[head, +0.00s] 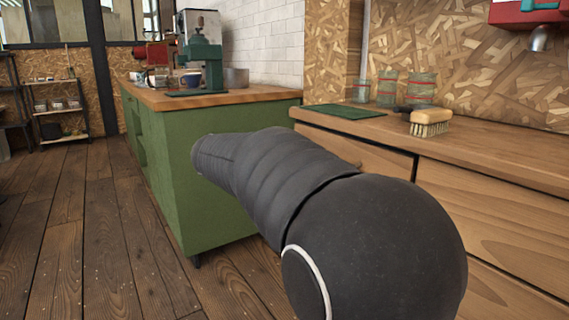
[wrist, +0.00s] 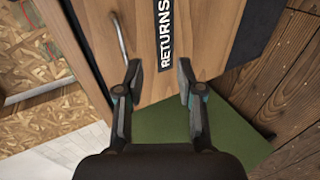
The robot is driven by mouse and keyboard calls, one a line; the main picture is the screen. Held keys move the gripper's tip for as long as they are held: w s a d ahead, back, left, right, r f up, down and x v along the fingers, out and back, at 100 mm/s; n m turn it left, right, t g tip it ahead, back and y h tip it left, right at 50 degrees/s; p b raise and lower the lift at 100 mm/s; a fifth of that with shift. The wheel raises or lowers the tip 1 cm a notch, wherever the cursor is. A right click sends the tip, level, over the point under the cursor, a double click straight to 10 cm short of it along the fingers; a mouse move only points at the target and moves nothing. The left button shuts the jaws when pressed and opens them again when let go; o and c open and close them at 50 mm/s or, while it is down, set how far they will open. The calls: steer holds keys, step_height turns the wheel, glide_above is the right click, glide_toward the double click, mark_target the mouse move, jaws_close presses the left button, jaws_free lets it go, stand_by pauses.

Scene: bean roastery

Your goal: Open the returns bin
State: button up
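The returns bin's wooden front (wrist: 187,20) shows in the wrist view, with a black label reading RETURNS (wrist: 166,35). A thin metal bar handle (wrist: 121,38) is on the front, left of the label. My gripper (wrist: 161,78) is open and empty in front of the panel. Its left fingertip appears close to the handle's lower end; I cannot tell whether they touch. The handle is not between the fingers. In the head view my arm hides the gripper, and neither label nor handle shows.
A wooden counter (head: 500,150) at right carries a green mat (head: 345,111), several jars (head: 388,90) and a brush (head: 431,122). A green cabinet (head: 225,170) bearing a green machine (head: 202,60) stands beyond my arm. The wooden floor (head: 85,230) at left is clear.

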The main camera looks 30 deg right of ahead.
steer(key=w+d+r+h, duration=0.3)
steer(key=w, duration=0.3)
steer(key=shift+g, duration=0.4)
steer(key=b+x, duration=0.1)
steer(key=x, duration=1.2)
steer(key=shift+d, duration=0.2)
steer(key=shift+c, duration=0.2)
jaws_close()
